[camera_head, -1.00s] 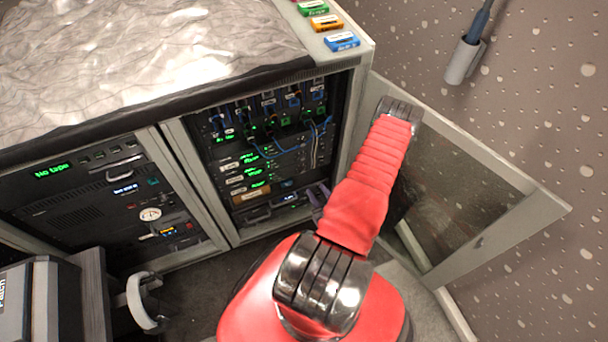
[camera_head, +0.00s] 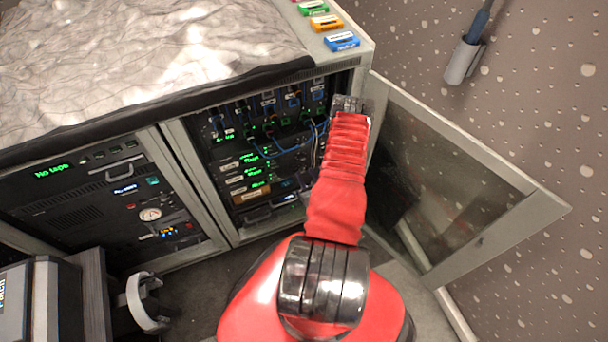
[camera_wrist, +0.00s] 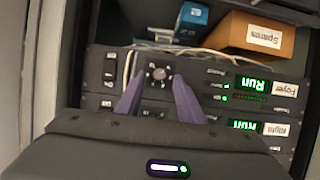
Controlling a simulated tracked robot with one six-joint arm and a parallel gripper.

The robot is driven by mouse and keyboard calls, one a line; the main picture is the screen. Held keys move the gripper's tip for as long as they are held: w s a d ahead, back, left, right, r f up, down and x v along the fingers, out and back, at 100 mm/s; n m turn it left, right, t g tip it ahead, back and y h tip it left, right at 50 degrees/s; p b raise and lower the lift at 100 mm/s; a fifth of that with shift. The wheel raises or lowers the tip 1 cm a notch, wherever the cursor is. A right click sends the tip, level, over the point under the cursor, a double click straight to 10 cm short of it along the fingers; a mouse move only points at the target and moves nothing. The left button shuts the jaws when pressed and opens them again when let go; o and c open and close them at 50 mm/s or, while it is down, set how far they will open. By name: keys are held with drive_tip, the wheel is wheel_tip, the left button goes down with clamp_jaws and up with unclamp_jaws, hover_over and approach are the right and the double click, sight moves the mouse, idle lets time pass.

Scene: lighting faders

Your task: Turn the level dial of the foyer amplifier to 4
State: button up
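The foyer amplifier (camera_wrist: 110,68) is a dark rack unit, upside down in the wrist view, with a white "Foyer" label and a green "Run" display. In the head view it looks like the lowest green-lit unit (camera_head: 258,185). Its round level dial (camera_wrist: 158,75) has a light centre and small marks around it. My gripper (camera_wrist: 157,83) is open, with one purple finger on each side of the dial. I cannot tell whether the fingers touch it or what value it shows.
An amplifier labelled "Right" (camera_wrist: 247,124) adjoins the foyer unit. An orange "Spares" box (camera_wrist: 250,36), a blue box (camera_wrist: 187,18) and pale cables lie beyond it. The open glass cabinet door (camera_head: 480,170) stands right of my arm. Blue cables (camera_head: 285,150) hang across the rack.

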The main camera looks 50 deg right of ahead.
drive_tip(key=shift+x, duration=0.9)
clamp_jaws()
drive_tip(key=shift+a, duration=0.2)
drive_tip(key=shift+d, duration=0.1)
